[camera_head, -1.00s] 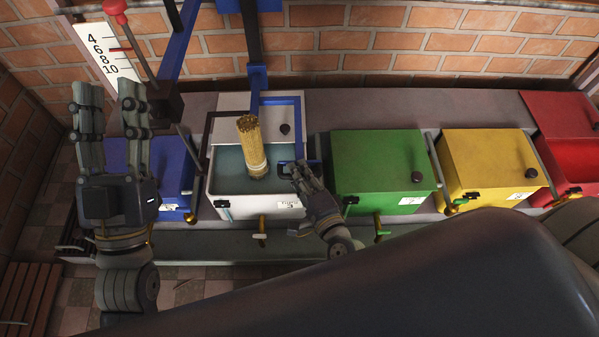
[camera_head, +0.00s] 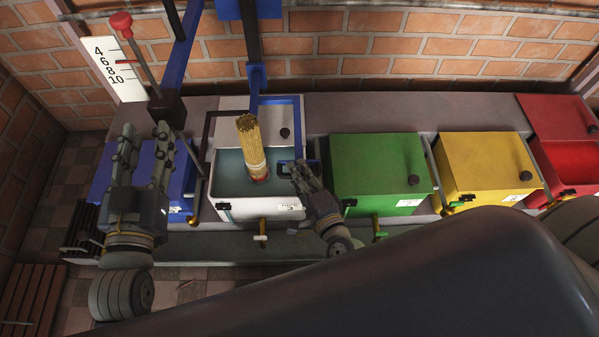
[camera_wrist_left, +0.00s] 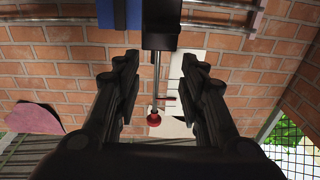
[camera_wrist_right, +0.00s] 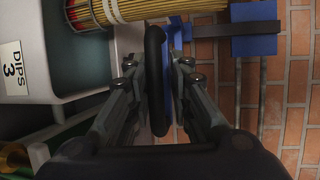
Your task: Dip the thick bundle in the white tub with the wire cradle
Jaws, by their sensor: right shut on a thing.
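The thick bundle (camera_head: 250,142) of tan sticks stands tilted in the white tub (camera_head: 240,208), its lower end at the pale liquid. A band near that end looks red. The right wrist view shows the bundle (camera_wrist_right: 150,8) above the tub, labelled "DIPS 3" (camera_wrist_right: 12,72). My right gripper (camera_head: 296,168) is shut on a dark upright handle (camera_wrist_right: 155,80) on the blue frame (camera_head: 298,130), at the tub's right side. My left gripper (camera_head: 146,135) is open and empty, left of the tub; its fingers also show in the left wrist view (camera_wrist_left: 160,80).
A rod with a red knob (camera_head: 121,22) rises from a dark block (camera_head: 166,108) beside a numbered scale (camera_head: 112,68). A blue tub (camera_head: 180,180) stands left; green (camera_head: 380,170), yellow (camera_head: 487,168) and red (camera_head: 565,150) tubs stand right. A brick wall is behind.

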